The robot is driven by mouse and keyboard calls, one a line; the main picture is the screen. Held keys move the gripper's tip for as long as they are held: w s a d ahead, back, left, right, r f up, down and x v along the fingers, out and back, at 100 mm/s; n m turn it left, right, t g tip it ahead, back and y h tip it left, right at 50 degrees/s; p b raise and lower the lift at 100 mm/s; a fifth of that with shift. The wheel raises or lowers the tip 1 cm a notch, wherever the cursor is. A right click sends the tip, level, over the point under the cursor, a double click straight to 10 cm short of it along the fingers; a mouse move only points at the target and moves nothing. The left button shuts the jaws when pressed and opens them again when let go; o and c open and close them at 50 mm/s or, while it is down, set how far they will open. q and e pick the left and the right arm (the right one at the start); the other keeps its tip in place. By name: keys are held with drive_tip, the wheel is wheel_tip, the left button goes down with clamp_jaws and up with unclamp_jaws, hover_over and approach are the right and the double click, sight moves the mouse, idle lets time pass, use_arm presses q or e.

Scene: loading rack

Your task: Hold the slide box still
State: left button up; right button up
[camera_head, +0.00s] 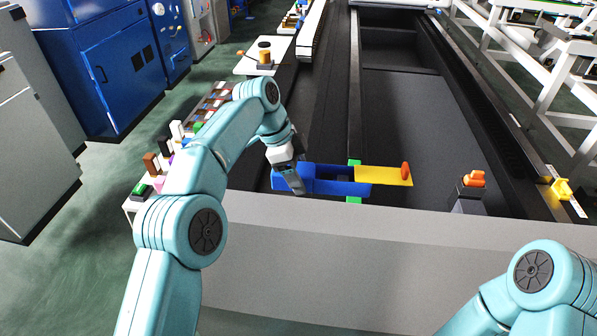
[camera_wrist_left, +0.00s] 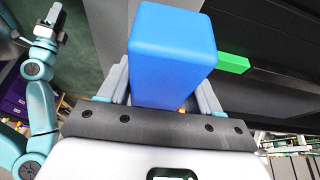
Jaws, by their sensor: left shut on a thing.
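The slide box is a blue box (camera_head: 325,187) with a yellow lid (camera_head: 384,175) slid out to the right, so part of its dark inside shows. An orange knob (camera_head: 405,171) stands at the lid's right end. My left gripper (camera_head: 291,181) is at the box's left end. In the left wrist view the blue end of the box (camera_wrist_left: 172,55) sits between the fingers of my left gripper (camera_wrist_left: 165,90), which is shut on it. My right gripper (camera_wrist_left: 48,30) shows small at the upper left there, and its jaw opening is unclear.
Green blocks (camera_head: 354,161) lie at the box's back and front sides. An orange-topped grey block (camera_head: 470,190) stands to the right. A grey wall (camera_head: 400,265) runs along the front. A rack of coloured items (camera_head: 190,135) is at the left. The dark bed behind the box is clear.

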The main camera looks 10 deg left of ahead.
sight(304, 212)
use_arm(q)
drive_tip(key=shift+f+b, duration=3.45)
drive_tip(key=shift+f, duration=1.55)
